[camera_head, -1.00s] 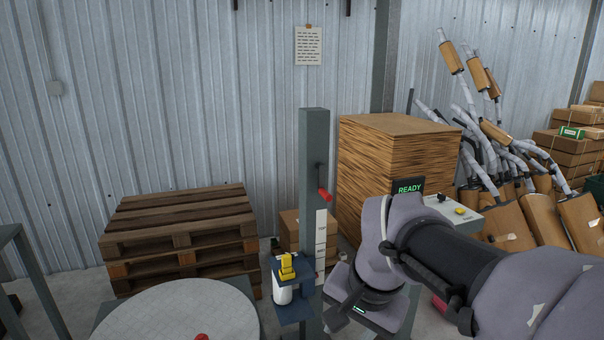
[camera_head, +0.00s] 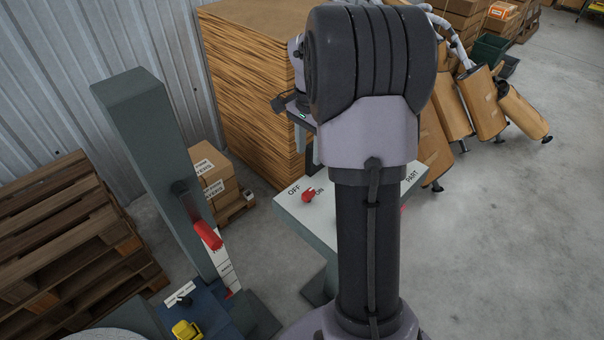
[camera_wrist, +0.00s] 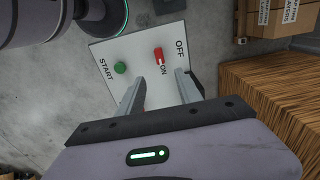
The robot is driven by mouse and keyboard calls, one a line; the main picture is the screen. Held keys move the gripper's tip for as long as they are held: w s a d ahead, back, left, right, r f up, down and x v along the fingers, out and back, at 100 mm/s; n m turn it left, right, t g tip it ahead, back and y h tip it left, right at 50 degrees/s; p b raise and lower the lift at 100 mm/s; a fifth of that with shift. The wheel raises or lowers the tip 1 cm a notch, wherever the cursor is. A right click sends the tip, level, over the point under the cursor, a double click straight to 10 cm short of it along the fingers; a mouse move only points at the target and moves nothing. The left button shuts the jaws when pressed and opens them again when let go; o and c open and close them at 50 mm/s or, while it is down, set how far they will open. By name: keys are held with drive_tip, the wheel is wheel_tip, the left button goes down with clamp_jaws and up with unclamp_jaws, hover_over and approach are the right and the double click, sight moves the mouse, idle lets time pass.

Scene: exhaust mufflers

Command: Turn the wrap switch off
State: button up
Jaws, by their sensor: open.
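The wrap switch is a red lever (camera_head: 309,195) on a pale control panel (camera_head: 290,208), with OFF printed to its left and ON to its right. In the wrist view the red lever (camera_wrist: 158,54) lies toward the ON label, with OFF beside it to the right. My gripper (camera_wrist: 160,77) is open and empty above the panel, its two fingers apart and pointing toward the lever's side of the panel. The lever appears just beyond the fingertips, not between them. In the head view my arm hides most of the gripper and part of the panel.
A green button (camera_wrist: 120,68) marked START is on the same panel. A grey post (camera_head: 160,160) with a red handle (camera_head: 208,234) stands left of it. A tall cardboard stack (camera_head: 245,90) is behind. Pallets (camera_head: 60,240) lie at left; open floor is at right.

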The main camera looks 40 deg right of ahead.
sight(308, 192)
wheel_tip(308, 192, down, 14)
drive_tip(key=b, duration=0.4)
drive_tip(key=shift+s+a+f, duration=0.1)
drive_tip(key=shift+s, duration=0.05)
drive_tip(key=shift+f, duration=0.6)
drive_tip(key=shift+c, duration=0.2)
clamp_jaws()
